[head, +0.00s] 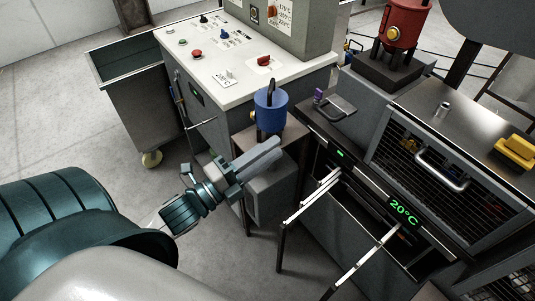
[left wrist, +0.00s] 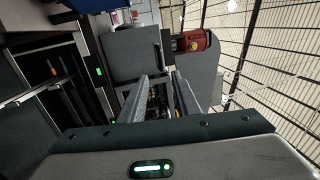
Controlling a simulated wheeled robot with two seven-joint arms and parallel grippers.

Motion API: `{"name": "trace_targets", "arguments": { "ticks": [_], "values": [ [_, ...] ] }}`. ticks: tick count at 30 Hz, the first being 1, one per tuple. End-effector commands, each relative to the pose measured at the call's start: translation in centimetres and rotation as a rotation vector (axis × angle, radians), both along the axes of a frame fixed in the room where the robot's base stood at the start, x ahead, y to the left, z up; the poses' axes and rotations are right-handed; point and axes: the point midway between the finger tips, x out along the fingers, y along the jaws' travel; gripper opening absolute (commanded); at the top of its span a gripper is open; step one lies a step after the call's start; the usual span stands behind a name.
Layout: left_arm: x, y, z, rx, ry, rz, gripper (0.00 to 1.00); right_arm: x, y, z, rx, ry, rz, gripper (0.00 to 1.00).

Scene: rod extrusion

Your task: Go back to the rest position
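My left gripper (head: 271,149) reaches in from the left in the head view, its long grey fingers pointing up and right. They lie in front of a small grey stand, just below a blue pot (head: 270,110) with a dark handle. In the left wrist view, my left gripper (left wrist: 165,82) shows two fingers apart, with no held thing visible between them. I cannot tell how far the fingers are from the stand. My right gripper is not in view.
A control panel (head: 215,62) with buttons stands behind, beside a grey bin cart (head: 140,95). At right is an oven-like machine with a 20°C display (head: 404,211) and open front with rails. A red pot (head: 402,25) stands behind. Floor at left is clear.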

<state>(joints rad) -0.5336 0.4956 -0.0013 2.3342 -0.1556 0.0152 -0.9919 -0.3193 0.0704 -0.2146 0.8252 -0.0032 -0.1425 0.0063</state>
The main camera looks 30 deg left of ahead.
Motion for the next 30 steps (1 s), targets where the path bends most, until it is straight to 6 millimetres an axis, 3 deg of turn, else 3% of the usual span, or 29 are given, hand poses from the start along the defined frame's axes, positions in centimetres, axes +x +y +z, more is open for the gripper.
{"name": "trace_targets", "arguments": {
  "ticks": [22, 26, 30],
  "values": [
    [-0.2, 0.2, -0.4, -0.004, 0.008, 0.002, 0.29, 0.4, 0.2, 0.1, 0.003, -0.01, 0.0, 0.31],
    [0.3, 0.7, -2.2, -0.03, 0.047, 0.017, 0.29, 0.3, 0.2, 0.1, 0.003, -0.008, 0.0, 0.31],
    [1.3, 1.8, -6.9, -0.096, 0.144, 0.052, 0.29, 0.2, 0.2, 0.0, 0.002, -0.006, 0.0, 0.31]
  ]
}}
